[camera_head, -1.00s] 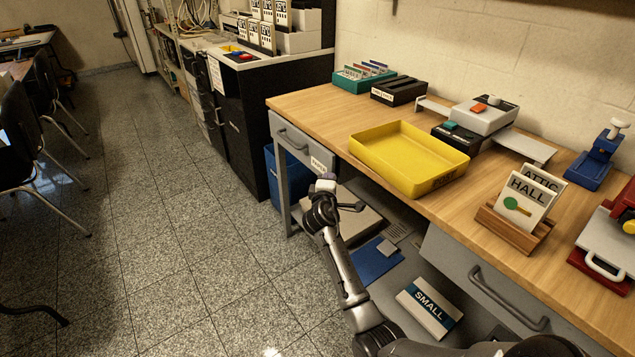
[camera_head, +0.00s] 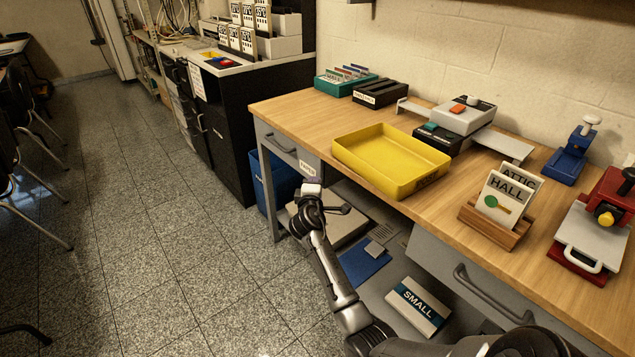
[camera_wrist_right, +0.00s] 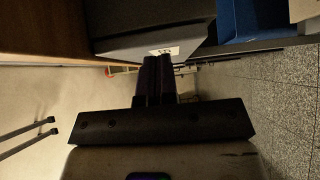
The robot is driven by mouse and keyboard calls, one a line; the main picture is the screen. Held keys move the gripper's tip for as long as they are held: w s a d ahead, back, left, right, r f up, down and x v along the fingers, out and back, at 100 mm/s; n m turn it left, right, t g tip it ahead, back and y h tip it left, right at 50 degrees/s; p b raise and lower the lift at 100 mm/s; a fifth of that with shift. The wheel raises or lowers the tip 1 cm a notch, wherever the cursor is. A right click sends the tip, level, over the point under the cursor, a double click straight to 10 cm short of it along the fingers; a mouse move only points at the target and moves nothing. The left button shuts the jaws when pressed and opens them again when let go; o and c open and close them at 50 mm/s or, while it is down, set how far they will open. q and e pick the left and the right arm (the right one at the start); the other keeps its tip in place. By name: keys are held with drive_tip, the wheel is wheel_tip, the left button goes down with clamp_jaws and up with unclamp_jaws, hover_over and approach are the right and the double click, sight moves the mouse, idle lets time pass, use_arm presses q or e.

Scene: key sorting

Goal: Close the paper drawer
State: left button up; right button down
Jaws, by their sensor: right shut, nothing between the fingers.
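The paper drawer (camera_head: 270,134) is the grey drawer at the left end of the wooden desk. It has a bar handle (camera_head: 281,145) and a small white label (camera_head: 308,169) near its right edge. Its front looks about level with the desk edge; a small gap cannot be told. My right gripper (camera_head: 312,187) is just below the label, by the drawer's lower right corner. In the right wrist view its dark fingers (camera_wrist_right: 158,80) are together and empty, close to the label; whether they touch the drawer is unclear. My left gripper is out of view.
A yellow tray (camera_head: 390,158) stands on the desk above. A blue bin (camera_head: 278,180) is left of the gripper. A box marked SMALL (camera_head: 418,306) and a blue folder (camera_head: 362,266) lie on the lower shelf. The second drawer (camera_head: 452,275) is at right.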

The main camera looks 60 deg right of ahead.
drive_tip(key=w+a+v, duration=0.1)
drive_tip(key=w+v, duration=0.1)
drive_tip(key=v, duration=1)
drive_tip(key=shift+p, duration=0.45)
drive_tip(key=shift+d, duration=0.1)
